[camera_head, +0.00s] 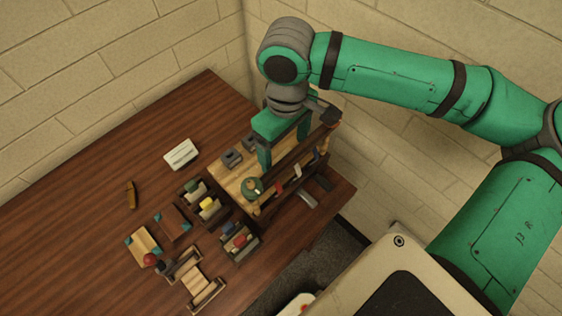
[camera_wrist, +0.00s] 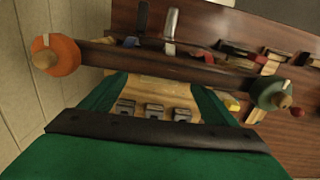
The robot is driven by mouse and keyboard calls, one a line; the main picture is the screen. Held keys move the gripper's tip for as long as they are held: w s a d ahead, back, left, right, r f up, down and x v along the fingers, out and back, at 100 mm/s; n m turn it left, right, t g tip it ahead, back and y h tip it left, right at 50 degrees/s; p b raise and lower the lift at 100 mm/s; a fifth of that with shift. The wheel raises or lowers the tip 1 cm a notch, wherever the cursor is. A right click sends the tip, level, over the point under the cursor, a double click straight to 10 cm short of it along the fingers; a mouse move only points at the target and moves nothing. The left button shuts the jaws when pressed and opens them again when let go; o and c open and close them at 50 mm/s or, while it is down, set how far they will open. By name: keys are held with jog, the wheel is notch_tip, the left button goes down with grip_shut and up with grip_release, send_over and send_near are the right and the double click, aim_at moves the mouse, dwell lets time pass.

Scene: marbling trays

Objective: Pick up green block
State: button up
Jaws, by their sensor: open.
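My gripper (camera_head: 283,150) is open, pointing down over a light wooden board (camera_head: 225,180) at the table's right side. In the wrist view its fingers (camera_wrist: 160,85) are apart with nothing held between them. I cannot clearly make out a green block. A pale greenish piece (camera_head: 195,187) lies in a small dark bin, left of and below my gripper in the head view. A dark green rounded knob (camera_head: 252,187) sits nearer; it also shows in the wrist view (camera_wrist: 270,95), at one end of a dark bar.
The dark bar (camera_wrist: 170,60) crosses just beyond my fingers, with an orange knob (camera_wrist: 55,56) at its other end. Small grey blocks (camera_wrist: 154,111) stand on the board. A yellow piece (camera_head: 208,203) sits in a bin. The table's left part (camera_head: 80,230) is clear.

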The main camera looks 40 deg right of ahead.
aim_at(280, 157)
jog(key=f, duration=0.3)
jog(key=w+f, duration=0.1)
jog(key=shift+a+f, duration=0.1)
jog(key=shift+f, duration=0.3)
jog(key=shift+w+f, duration=0.15)
jog(key=shift+f, duration=0.1)
jog(key=shift+a, duration=0.15)
jog(key=c, duration=1.1)
jog(key=shift+s+d+r, duration=0.1)
jog(key=shift+s+d, duration=0.15)
jog(key=shift+c, duration=0.2)
